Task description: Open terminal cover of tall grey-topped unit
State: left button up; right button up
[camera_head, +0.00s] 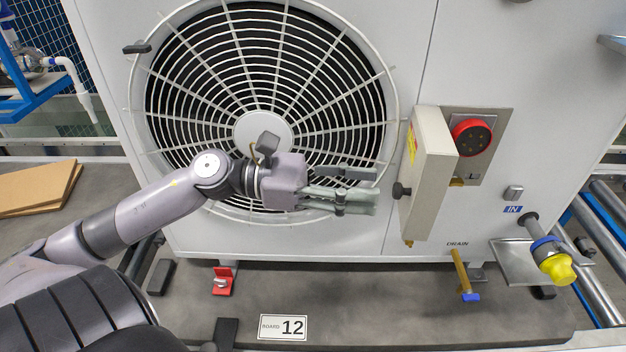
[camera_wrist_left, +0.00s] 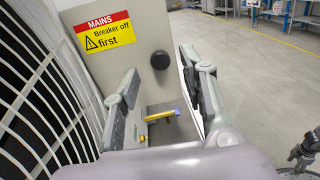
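The pale box-shaped terminal cover (camera_head: 433,165) stands out from the unit's front, with its labelled face turned left. A red and yellow MAINS label (camera_wrist_left: 98,33) and a dark knob (camera_head: 401,190) are on that face. My left gripper (camera_head: 370,190) is open and empty in front of the fan grille, pointing right at the knob. In the left wrist view the knob (camera_wrist_left: 160,60) shows between the open fingers, beyond their tips. A dark jointed part at that view's lower right edge (camera_wrist_left: 306,150) looks like my right gripper; its fingers are unclear. The unit's top is out of view.
A red round fitting (camera_head: 472,138) sits on a plate right of the cover. The large fan grille (camera_head: 262,70) lies behind my left gripper. Below are a brass DRAIN lever (camera_head: 461,272), a red bracket (camera_head: 223,280) and a yellow-capped IN pipe (camera_head: 556,268).

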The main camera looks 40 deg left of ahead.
pick_arm(q)
jog(key=v, duration=0.7)
jog(key=shift+a, duration=0.2)
jog(key=shift+s+f, duration=0.1)
jog(key=shift+s, duration=0.05)
